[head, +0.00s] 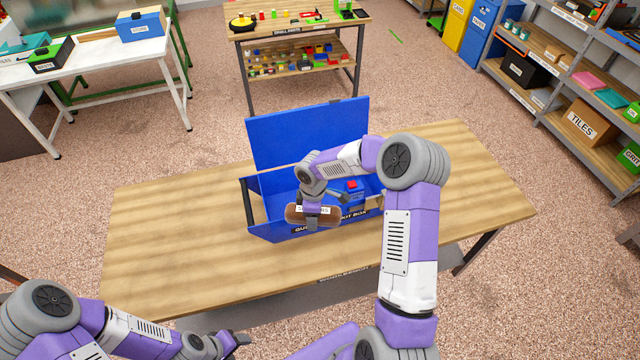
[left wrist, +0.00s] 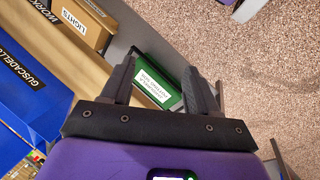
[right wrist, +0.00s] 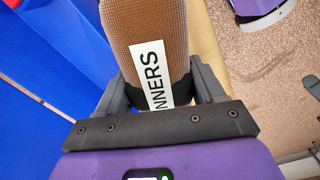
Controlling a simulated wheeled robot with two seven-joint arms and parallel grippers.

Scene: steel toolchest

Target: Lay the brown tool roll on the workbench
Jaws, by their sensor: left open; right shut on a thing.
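The brown tool roll (head: 296,213), with a white label, is held over the front wall of the open blue toolbox (head: 270,234) on the wooden workbench (head: 160,245). My right gripper (head: 312,219) is shut on the roll. In the right wrist view the roll (right wrist: 165,30) sits between the fingers (right wrist: 160,90), its label reading "NNERS" in part. Beside it is blue toolbox surface (right wrist: 40,120). My left gripper (head: 238,339) is open and empty, off the bench's front edge at the lower left; its spread fingers show in the left wrist view (left wrist: 157,85).
The toolbox lid (head: 310,130) stands up at the back. A red item (head: 352,184) shows inside. The bench top is bare left and right of the toolbox. A small-parts table (head: 300,30), a white table (head: 90,55) and shelves (head: 560,80) stand beyond.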

